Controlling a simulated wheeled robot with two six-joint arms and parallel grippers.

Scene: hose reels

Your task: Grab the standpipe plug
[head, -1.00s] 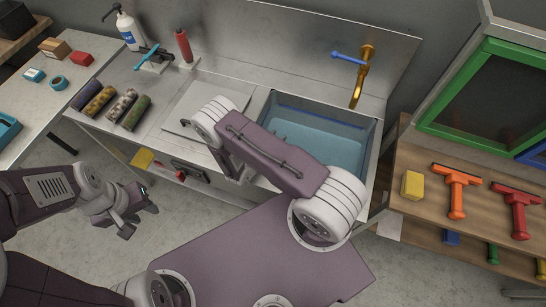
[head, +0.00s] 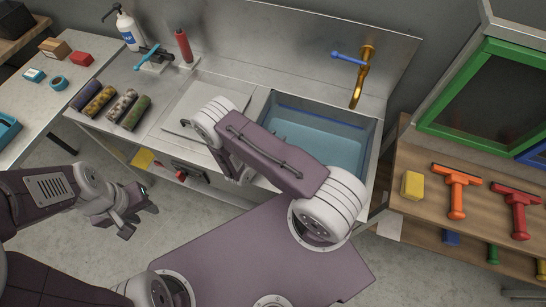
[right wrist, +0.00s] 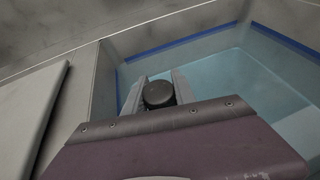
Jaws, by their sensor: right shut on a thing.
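The standpipe plug (right wrist: 158,94) is a dark, round-topped piece in the right wrist view. It sits between the two grey fingers of my right gripper (right wrist: 157,91), which is shut on it. The sink basin (right wrist: 225,62), with blue-tinted water, lies around and beyond them. The plug's lower part is hidden by my gripper. In the head view my right arm covers the plug and the fingertips. My left gripper (head: 140,219) is open and empty, over the floor in front of the counter.
A brass tap (head: 362,78) with a blue lever stands behind the sink. A pale flat board (head: 197,106) lies left of the basin, beside several patterned rolls (head: 112,104). A wooden bench at right holds a yellow block (head: 412,185), an orange squeegee (head: 457,188) and a red one (head: 517,206).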

